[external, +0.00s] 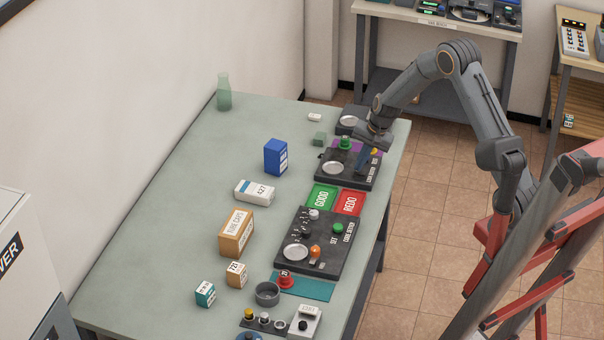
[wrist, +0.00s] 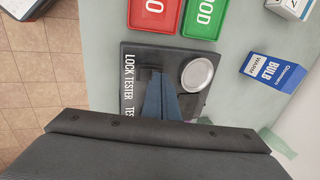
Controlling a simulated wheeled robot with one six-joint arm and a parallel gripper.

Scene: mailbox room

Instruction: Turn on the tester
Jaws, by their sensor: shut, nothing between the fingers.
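The black lock tester (external: 325,180) lies on the table beyond the green and red mats. It has a round silver dish (external: 333,168). In the wrist view the tester (wrist: 140,60) reads "LOCK TESTER", with the dish (wrist: 197,74) beside my shut fingers. The large dark gripper body hides the tester's far part there.
The green GOOD mat (external: 322,197) and red REDO mat (external: 350,203) lie between the testers. A blue bulb box (external: 275,157) and a white box (external: 254,192) stand left. The table's left side is mostly clear.

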